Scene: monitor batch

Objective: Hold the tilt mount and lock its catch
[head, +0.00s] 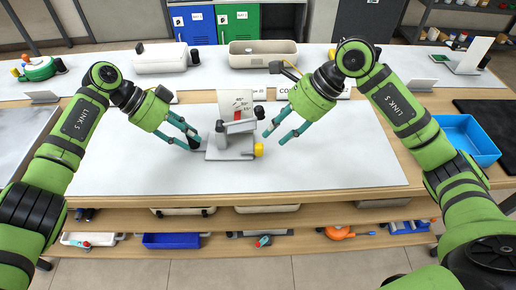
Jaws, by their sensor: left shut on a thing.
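The tilt mount (225,154) stands on the white mat at the middle of the table. It has a grey base, a tilted grey upper part and an upright white scale card (225,102) with angle marks. A red piece shows against the card, and a yellow knob (258,149) sits at the base's right end. I cannot tell which part is the catch. My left gripper (193,141) is shut at the mount's left side, around a dark grip there. My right gripper (274,140) is open and empty, just right of the mount and above the yellow knob.
A blue tray (467,137) lies at the right. Small label signs stand behind the mount. The front of the white mat (300,176) is clear. A shelf below holds bins and tools.

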